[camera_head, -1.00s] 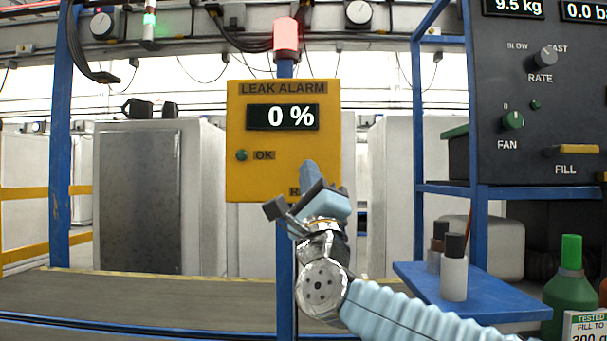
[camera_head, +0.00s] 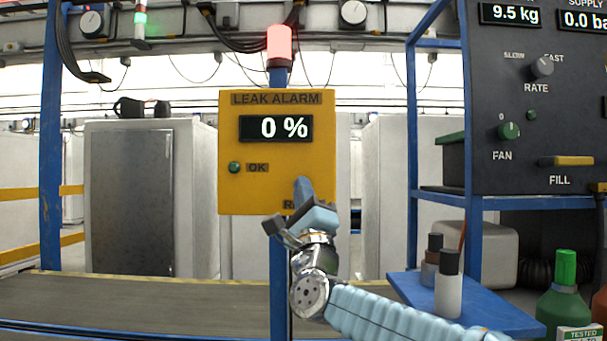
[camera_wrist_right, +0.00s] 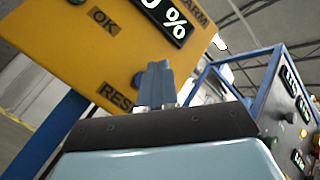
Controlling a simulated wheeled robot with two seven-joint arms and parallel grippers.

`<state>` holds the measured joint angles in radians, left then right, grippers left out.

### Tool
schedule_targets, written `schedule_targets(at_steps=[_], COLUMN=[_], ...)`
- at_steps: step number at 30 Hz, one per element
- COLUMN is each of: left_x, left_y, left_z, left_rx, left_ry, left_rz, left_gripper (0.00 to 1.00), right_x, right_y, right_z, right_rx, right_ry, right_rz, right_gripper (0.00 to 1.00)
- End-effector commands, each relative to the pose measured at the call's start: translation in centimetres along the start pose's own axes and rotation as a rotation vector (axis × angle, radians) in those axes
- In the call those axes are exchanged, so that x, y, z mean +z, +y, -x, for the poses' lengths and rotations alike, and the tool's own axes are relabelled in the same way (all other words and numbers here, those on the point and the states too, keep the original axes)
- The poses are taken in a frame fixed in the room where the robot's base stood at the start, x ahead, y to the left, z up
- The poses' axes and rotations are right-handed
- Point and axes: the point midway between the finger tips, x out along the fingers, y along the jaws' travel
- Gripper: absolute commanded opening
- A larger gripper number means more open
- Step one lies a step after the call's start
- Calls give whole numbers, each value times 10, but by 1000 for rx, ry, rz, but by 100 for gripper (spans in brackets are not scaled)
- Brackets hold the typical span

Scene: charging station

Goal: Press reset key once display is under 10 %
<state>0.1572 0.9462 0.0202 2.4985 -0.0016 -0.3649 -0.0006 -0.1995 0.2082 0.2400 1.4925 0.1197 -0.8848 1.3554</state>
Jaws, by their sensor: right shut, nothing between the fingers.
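The yellow leak alarm box (camera_head: 228,195) stands on a blue post in the middle of the head view. Its display (camera_head: 276,128) reads 0 %. A green OK light (camera_head: 235,168) is at its lower left. My right gripper (camera_head: 302,183) is shut and empty in front of the box's lower right. In the right wrist view its blue fingers (camera_wrist_right: 158,72) point at the box, beside the RESET label (camera_wrist_right: 117,97). A dark round reset key (camera_wrist_right: 138,80) shows partly behind the fingers; I cannot tell whether they touch it. My left gripper is not in view.
A red lamp (camera_head: 280,45) glows above the box. At right, a blue rack carries a dark panel (camera_head: 520,110) with knobs and a FILL handle. A blue shelf (camera_head: 500,317) holds small bottles beside my right arm. A conveyor (camera_head: 150,295) runs below.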

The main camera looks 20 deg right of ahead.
Motion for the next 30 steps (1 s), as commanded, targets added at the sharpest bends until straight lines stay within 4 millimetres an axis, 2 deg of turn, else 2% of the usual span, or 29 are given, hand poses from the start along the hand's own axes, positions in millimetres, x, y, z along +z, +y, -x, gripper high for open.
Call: schedule_targets(at_steps=[9,30], left_x=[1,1], left_y=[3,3], left_z=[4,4], left_rx=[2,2], left_ry=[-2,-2], left_rz=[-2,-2], left_gripper=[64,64], right_x=[-14,-15], right_y=[14,15], right_z=[-19,-20], right_rx=[0,0], right_ry=[1,0], right_rz=[-1,-1], right_gripper=[0,0])
